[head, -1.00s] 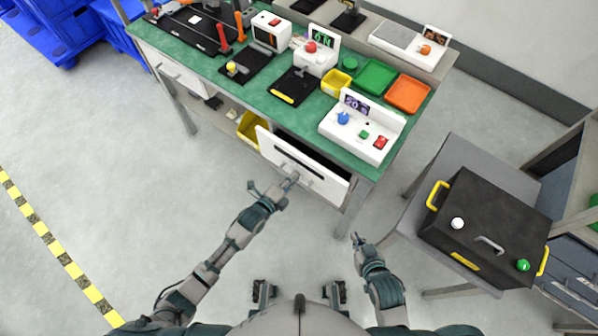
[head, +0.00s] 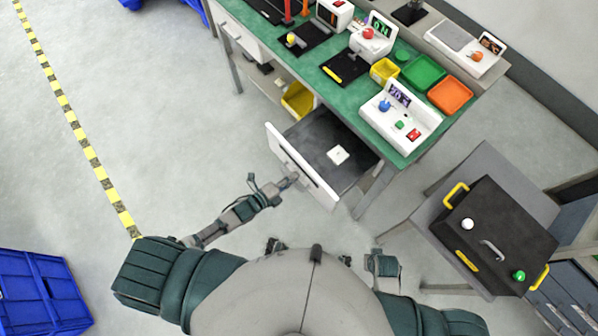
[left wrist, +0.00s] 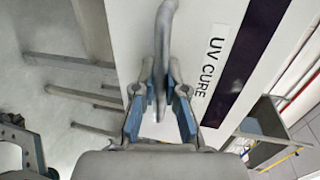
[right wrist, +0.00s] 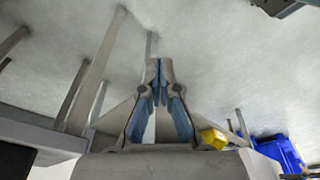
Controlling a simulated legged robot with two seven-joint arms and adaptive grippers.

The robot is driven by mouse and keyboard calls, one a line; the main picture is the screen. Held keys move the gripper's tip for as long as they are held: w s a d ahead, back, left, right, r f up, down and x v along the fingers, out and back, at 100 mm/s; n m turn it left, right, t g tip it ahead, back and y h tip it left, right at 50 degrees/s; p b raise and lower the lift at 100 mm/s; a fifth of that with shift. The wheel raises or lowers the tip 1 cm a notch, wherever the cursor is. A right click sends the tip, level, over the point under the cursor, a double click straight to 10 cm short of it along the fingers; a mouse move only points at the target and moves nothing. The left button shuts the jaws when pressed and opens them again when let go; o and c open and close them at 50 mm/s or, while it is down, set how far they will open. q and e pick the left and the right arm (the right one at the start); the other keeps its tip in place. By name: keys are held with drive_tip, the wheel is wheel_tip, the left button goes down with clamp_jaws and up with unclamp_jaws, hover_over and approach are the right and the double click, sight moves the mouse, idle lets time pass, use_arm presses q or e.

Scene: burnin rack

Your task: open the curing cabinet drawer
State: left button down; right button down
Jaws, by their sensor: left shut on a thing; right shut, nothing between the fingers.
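The curing cabinet drawer (head: 305,166) is a white-fronted drawer under the green bench, pulled well out. Its dark inside shows, with a small white square piece (head: 338,154) lying in it. In the left wrist view its front (left wrist: 222,30) carries the label "UV CURE" and a dark strip. My left gripper (head: 291,179) is at the drawer front, shut on the grey bar handle (left wrist: 164,40). My right gripper (right wrist: 159,66) is shut and empty in the right wrist view, apart from the drawer. In the head view my body hides its fingers.
The green bench (head: 322,72) carries a white control box (head: 402,124), green and orange trays and several devices. A grey stand with a black case (head: 490,235) is at the right. A blue crate (head: 42,290) is at lower left. Floor left of the drawer is clear.

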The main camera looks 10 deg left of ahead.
use_arm(q)
drive_tip(key=shift+s+a+f, duration=0.3)
drive_tip(key=shift+s+a, duration=0.05)
drive_tip(key=shift+s, duration=0.2)
drive_tip(key=c, duration=1.2)
unclamp_jaws()
drive_tip(key=shift+w+r, duration=0.1)
drive_tip(key=shift+w, duration=0.05)
drive_tip(key=v, duration=1.2)
